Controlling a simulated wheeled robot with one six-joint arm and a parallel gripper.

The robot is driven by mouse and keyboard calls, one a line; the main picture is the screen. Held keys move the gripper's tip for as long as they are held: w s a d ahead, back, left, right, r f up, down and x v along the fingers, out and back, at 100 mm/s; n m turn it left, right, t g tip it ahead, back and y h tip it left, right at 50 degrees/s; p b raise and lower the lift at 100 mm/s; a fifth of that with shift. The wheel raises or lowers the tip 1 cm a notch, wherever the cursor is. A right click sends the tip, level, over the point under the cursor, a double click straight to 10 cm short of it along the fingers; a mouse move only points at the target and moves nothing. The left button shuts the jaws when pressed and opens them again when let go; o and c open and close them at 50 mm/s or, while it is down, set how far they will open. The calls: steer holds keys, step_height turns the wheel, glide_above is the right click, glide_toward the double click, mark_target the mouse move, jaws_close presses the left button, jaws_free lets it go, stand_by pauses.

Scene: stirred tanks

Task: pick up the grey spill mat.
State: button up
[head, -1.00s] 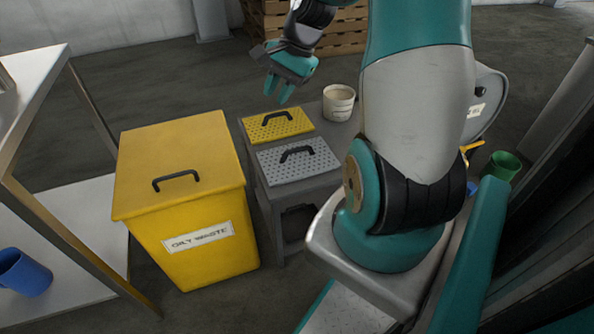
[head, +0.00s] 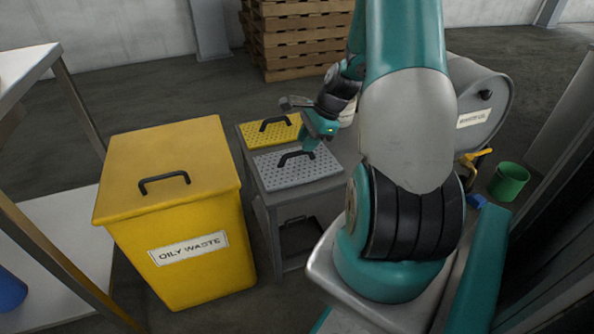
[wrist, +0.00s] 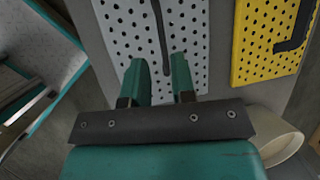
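The grey spill mat (head: 277,179) is a perforated grey sheet with a black bar handle (head: 291,156), lying flat on a small grey table. It also fills the upper middle of the wrist view (wrist: 190,35), with its handle (wrist: 158,30) running up and down the picture. My gripper (head: 309,146) hangs over the mat near the right end of the handle. In the wrist view my gripper (wrist: 161,72) has its two teal fingers apart, with the handle lined up with the gap between them. Nothing is held. I cannot tell the exact height above the handle.
A yellow perforated mat (head: 258,138) with a black handle lies just behind the grey one. A yellow oily waste bin (head: 195,268) stands left of the table. A pale bucket (wrist: 276,130) is near the gripper. A drum (head: 485,105) and green bucket (head: 508,182) are at right.

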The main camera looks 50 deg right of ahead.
mark_target(299, 152)
steer(key=b+x, duration=0.3)
steer(key=x, duration=0.2)
steer(key=shift+w+f, duration=0.2)
steer(key=shift+f, duration=0.1)
steer(key=shift+r, duration=0.1)
jaws_close()
